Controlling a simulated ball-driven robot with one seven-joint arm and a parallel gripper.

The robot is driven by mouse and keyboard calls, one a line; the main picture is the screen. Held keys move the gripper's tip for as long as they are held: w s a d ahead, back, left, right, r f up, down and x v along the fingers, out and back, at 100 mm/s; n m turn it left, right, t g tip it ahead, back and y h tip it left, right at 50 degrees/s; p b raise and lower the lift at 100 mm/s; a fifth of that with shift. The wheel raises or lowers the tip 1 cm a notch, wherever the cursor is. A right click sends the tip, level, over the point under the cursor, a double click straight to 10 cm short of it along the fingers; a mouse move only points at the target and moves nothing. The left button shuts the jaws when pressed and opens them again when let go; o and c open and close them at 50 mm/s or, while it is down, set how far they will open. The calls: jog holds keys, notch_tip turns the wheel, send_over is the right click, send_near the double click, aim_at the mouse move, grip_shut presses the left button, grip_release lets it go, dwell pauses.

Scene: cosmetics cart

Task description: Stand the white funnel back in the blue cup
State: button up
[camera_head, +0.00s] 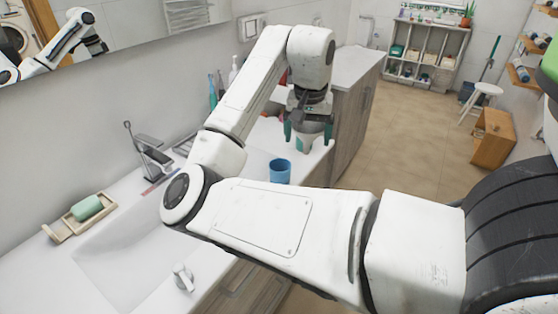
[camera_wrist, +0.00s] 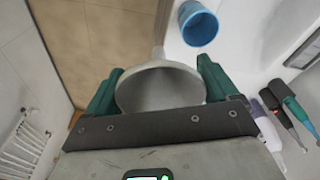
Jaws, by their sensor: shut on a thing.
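My gripper (camera_head: 308,134) is shut on the white funnel (camera_head: 309,143), with one teal finger on each side of it. In the wrist view the funnel (camera_wrist: 160,88) sits between the fingers (camera_wrist: 159,68), its wide round mouth facing the camera and its narrow spout pointing away. The blue cup (camera_head: 280,171) stands upright on the white counter, left of and nearer than the funnel in the head view. In the wrist view the cup (camera_wrist: 197,26) is beyond the fingers, its open mouth visible. The funnel is apart from the cup.
The sink basin (camera_head: 130,258) and faucet (camera_head: 150,155) lie to the left, with a green soap bar (camera_head: 87,207) on a dish. Brush-like items (camera_wrist: 285,105) are close by on the right in the wrist view. A small white object (camera_head: 183,277) is at the counter's front edge.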

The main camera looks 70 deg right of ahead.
send_near(281, 161)
jog(key=s+a+f, duration=0.1)
jog(key=s+f, duration=0.1)
jog(key=shift+w+f+p, duration=0.25)
jog(key=shift+f, duration=0.6)
jog(key=shift+w+f+p, duration=0.2)
jog(key=shift+f+p, duration=0.05)
jog(key=shift+f, duration=0.55)
jog(key=shift+w+f+p, duration=0.25)
jog(key=shift+f, duration=0.6)
jog(key=shift+f, duration=0.6)
jog(key=o, duration=0.8)
jog(key=shift+r, duration=0.15)
jog(key=r, duration=0.4)
jog(key=a+r+b, duration=0.1)
jog(key=r, duration=0.7)
jog(key=shift+s+a+r, duration=0.15)
jog(key=shift+a+r, duration=0.15)
jog(key=shift+r, duration=0.1)
